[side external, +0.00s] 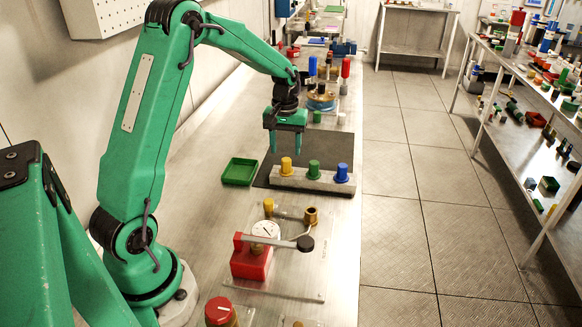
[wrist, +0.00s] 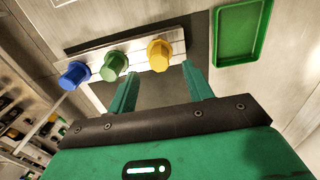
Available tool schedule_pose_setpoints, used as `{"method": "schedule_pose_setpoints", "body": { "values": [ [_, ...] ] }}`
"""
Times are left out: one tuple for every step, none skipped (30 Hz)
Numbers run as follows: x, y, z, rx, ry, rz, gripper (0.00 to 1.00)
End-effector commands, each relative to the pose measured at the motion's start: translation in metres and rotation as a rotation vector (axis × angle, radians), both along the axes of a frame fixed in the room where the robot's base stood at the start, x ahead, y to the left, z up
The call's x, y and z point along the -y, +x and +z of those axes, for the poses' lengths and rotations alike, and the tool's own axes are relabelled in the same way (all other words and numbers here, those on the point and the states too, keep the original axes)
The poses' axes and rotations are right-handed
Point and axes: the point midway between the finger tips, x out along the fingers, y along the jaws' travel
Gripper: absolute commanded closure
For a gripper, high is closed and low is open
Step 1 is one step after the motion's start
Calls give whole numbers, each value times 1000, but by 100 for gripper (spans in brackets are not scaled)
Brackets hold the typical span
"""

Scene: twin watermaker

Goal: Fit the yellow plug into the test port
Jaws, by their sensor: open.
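The yellow plug (side external: 286,167) stands upright at the left end of a grey rack (side external: 316,181), beside a green plug (side external: 314,169) and a blue plug (side external: 342,172). My gripper (side external: 286,149) is open and empty, pointing down near the yellow plug and apart from the rack. In the wrist view, the yellow plug (wrist: 160,55) shows just beyond my open fingertips (wrist: 159,70), nearer the right finger. A brass fitting (side external: 311,215), which may be the test port, stands on the gauge plate in front of the rack. Its opening is too small to tell.
A green tray (side external: 240,171) lies left of the rack; it also shows in the wrist view (wrist: 218,42). A red-based gauge (side external: 265,231) with a black-ended lever (side external: 305,243) stands near the brass fitting. Bottles and fittings crowd the bench behind my gripper.

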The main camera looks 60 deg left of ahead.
Motion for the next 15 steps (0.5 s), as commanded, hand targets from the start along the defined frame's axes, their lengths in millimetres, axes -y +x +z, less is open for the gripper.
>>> {"method": "schedule_pose_setpoints", "body": {
  "values": [
    [0, 0, -4, -1, 0, 0, 49],
    [0, 0, -5, -1, -1, 0, 49],
    [0, 0, -7, 0, 0, 0, 49],
    [0, 0, -7, 0, 0, 0, 49],
    [0, 0, -7, 0, 0, 0, 49],
    [0, 0, -7, 0, 0, -1, 49],
    [0, 0, -7, 0, 0, -1, 49],
    [0, 0, -8, 0, 0, -1, 49],
    [0, 0, -8, -1, -1, -1, 49],
    [0, 0, -10, -1, -1, -1, 49],
    [0, 0, -11, -2, -1, -1, 49],
    [0, 0, -14, -2, -1, -1, 49],
    [0, 0, -16, -2, -1, -1, 49],
    [1, 0, -19, -2, -1, -1, 49],
    [1, 0, -23, -2, -1, -1, 49]
  ]
}}
